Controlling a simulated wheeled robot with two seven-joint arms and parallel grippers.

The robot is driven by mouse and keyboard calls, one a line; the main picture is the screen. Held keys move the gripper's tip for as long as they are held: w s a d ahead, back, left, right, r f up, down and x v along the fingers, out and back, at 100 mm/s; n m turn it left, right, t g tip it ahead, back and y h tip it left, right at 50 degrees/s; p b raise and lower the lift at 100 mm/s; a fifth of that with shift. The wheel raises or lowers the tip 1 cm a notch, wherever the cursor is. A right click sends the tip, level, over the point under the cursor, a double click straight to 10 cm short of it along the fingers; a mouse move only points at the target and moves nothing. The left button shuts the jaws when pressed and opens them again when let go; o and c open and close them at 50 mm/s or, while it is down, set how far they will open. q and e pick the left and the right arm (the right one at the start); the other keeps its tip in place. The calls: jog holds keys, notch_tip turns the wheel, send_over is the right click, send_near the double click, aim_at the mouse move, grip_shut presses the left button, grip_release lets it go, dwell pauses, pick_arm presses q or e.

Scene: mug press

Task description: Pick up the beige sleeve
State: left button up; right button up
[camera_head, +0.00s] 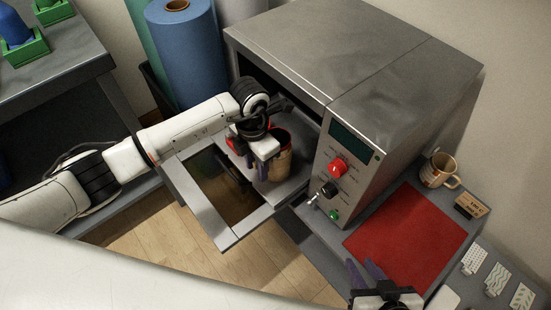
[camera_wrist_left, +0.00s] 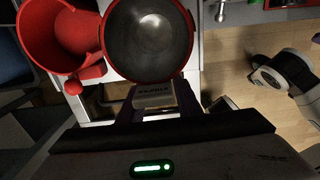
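The beige sleeve (camera_head: 280,157), a brownish upright cylinder with a reddish rim, stands on the open press door. In the left wrist view I look into a round dark opening (camera_wrist_left: 149,42) with a red ring, and a pale lettered plate (camera_wrist_left: 153,97) shows below it. My left gripper (camera_head: 258,166) is beside the sleeve, low on its left. Its fingers (camera_wrist_left: 155,100) are apart, one on each side of the pale plate; whether they touch it is unclear. My right gripper (camera_head: 366,272) is open and empty near the red mat.
A red cup-like part (camera_wrist_left: 62,35) stands close beside the sleeve. The grey press (camera_head: 350,70) rises behind and right of my left gripper. A red mat (camera_head: 410,235), a mug (camera_head: 436,171) and small cards (camera_head: 495,280) lie to the right.

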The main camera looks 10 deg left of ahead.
pick_arm(q)
jog(key=c, duration=0.7)
grip_shut()
pick_arm(e)
jog(key=shift+w+r, duration=0.1)
jog(key=shift+w, duration=0.1)
pick_arm(q)
jog(key=shift+r, duration=0.15)
